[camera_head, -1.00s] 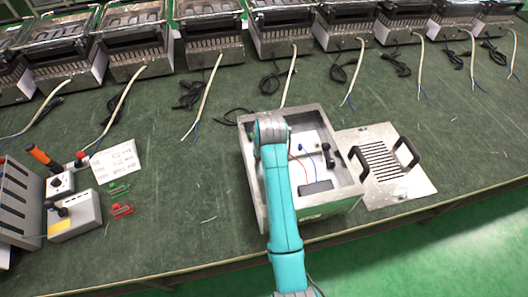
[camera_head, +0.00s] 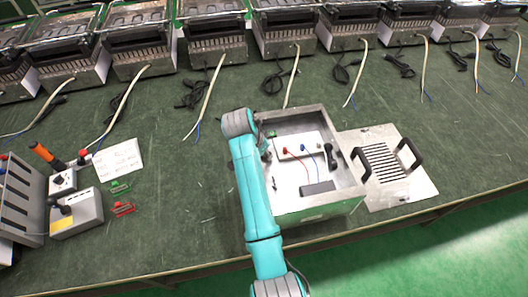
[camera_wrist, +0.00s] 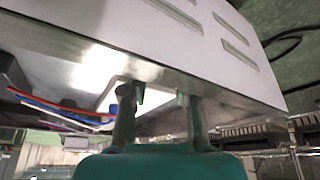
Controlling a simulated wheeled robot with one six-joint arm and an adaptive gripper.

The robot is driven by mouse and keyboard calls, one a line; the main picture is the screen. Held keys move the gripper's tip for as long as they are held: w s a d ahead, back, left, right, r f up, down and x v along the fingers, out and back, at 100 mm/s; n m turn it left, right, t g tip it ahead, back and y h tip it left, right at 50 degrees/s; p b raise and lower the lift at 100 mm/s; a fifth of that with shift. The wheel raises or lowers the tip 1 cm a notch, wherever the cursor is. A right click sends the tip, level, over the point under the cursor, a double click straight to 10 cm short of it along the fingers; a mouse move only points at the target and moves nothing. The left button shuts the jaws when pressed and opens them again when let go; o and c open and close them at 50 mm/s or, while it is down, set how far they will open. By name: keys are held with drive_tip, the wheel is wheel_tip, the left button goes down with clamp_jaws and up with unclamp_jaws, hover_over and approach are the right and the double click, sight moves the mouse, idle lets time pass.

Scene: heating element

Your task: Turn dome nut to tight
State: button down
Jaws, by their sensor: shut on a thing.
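The open metal heating-element housing (camera_head: 350,178) stands on the green bench, right of my arm in the head view. My gripper (camera_wrist: 162,98) shows in the wrist view, its two fingers a little apart at the lower edge of the housing's metal wall (camera_wrist: 100,50). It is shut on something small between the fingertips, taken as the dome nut. The nut itself is too hidden to make out, so I cannot tell how tight it sits. In the head view my arm end is at the housing's left wall.
Inside the housing is a white block (camera_head: 312,143) with red and blue wires. A slotted cover plate (camera_head: 400,190) with black handles lies to the right. A paper sheet (camera_head: 118,160) and grey control boxes (camera_head: 75,215) are at left. Several similar units line the back.

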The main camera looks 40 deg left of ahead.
drive_tip(key=m+h, duration=0.1)
drive_tip(key=m, duration=0.2)
drive_tip(key=m+g+h, duration=0.1)
drive_tip(key=m, duration=0.2)
drive_tip(key=shift+w+a, duration=0.1)
drive_tip(key=shift+a, duration=0.1)
drive_tip(key=m+g+h, duration=0.1)
drive_tip(key=m, duration=0.2)
drive_tip(key=m+g, duration=0.1)
drive_tip(key=m, duration=0.2)
drive_tip(key=shift+w+a+h, duration=0.1)
drive_tip(key=shift+h, duration=0.3)
drive_tip(key=shift+m, duration=0.3)
drive_tip(key=c, duration=0.9)
unclamp_jaws()
drive_tip(key=shift+o, duration=0.2)
drive_tip(key=w+v, duration=0.1)
drive_tip(key=v, duration=0.6)
drive_tip(key=shift+s+r, duration=0.2)
drive_tip(key=shift+s, duration=0.25)
drive_tip(key=shift+a, duration=0.1)
